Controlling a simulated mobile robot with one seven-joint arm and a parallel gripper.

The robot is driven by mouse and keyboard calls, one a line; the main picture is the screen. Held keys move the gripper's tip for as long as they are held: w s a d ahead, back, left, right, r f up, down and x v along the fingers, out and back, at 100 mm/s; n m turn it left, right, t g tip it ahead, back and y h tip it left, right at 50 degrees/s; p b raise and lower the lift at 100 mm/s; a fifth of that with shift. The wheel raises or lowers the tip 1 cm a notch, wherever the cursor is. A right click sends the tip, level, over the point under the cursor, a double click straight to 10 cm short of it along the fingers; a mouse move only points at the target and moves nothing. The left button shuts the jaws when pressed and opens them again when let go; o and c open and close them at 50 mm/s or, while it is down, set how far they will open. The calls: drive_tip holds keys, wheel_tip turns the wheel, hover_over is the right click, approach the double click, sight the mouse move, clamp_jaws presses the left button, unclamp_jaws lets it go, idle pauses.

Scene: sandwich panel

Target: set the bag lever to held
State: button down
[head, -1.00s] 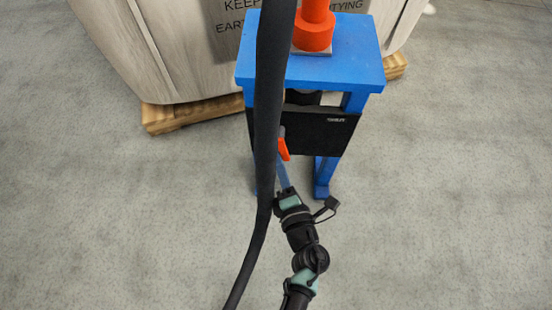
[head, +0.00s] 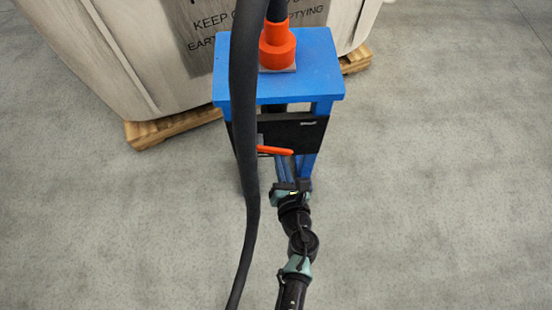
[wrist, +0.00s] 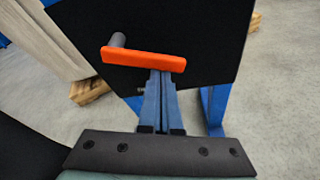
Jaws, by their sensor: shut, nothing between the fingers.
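The bag lever is an orange bar (head: 275,151) on the black panel (head: 308,137) of the blue stand. It lies about level and points right in the head view. In the wrist view the orange lever (wrist: 145,59) is nearly level, with a dark round pivot at its left end. My gripper (head: 284,160) is shut and empty, with its blue fingers up at the lever. In the wrist view my gripper (wrist: 161,77) has its fingertips just under the right half of the lever. I cannot tell whether they touch it.
The blue stand (head: 318,72) carries an orange fitting (head: 277,47) on top. A thick black hose (head: 243,120) hangs in front at the left and hides the lever's left end. A pale container on a wooden pallet (head: 172,127) stands behind. The floor right of the stand is clear.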

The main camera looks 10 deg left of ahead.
drive_tip(key=shift+w+d+r+n+t+h+p, duration=0.1)
drive_tip(key=shift+d+r+n+t+h+p, duration=0.1)
drive_tip(key=shift+r+n+h+p, duration=0.45)
drive_tip(key=shift+w+d+r+n+t+h+p, duration=0.15)
drive_tip(key=shift+r+n+h, duration=0.25)
drive_tip(key=shift+n, duration=0.45)
drive_tip(key=shift+s, duration=0.1)
drive_tip(key=shift+d, duration=0.1)
wheel_tip(320, 180, down, 5)
drive_tip(key=b, duration=0.4)
drive_tip(key=r+p+v, duration=0.1)
drive_tip(key=v, duration=0.9)
drive_tip(key=shift+d+r, duration=0.15)
